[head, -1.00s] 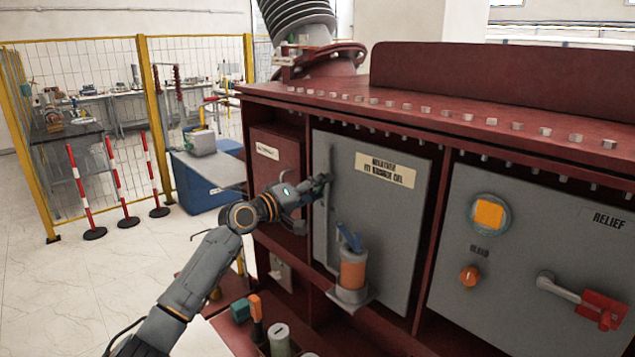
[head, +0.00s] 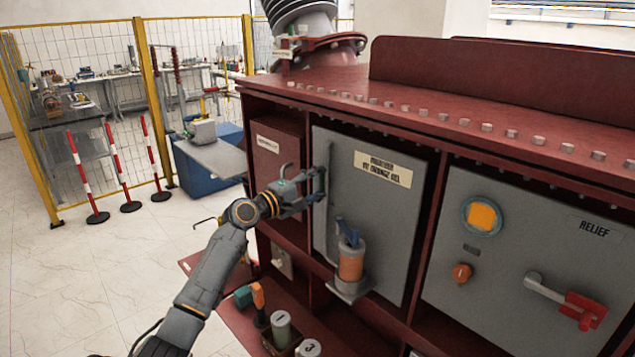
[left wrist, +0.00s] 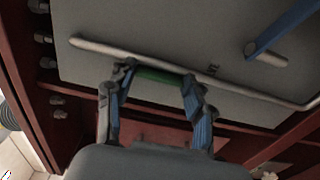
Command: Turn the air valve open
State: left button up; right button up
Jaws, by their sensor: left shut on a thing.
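On the right grey panel in the head view are an orange knob (head: 461,273) and a red-gripped lever (head: 583,309) below the word RELIEF. My left gripper (head: 316,190) is at the left edge of the middle grey door (head: 375,225), shut on its long thin bar handle (head: 327,168). In the left wrist view the two fingers (left wrist: 160,85) stand apart at the bar (left wrist: 100,47), with a green strip between them; the exact contact is hard to see. My right gripper is not in view.
Numbered canisters (head: 281,328) and tools sit on a low shelf. Red-and-white posts (head: 125,175) and a yellow-framed fence stand at the left.

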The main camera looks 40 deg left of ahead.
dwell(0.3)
pick_arm(q)
jog(key=o, duration=1.2)
jog(key=shift+a, duration=0.1)
jog(key=shift+c, duration=0.2)
jog(key=s+a, duration=0.1)
jog(key=s, duration=1.1)
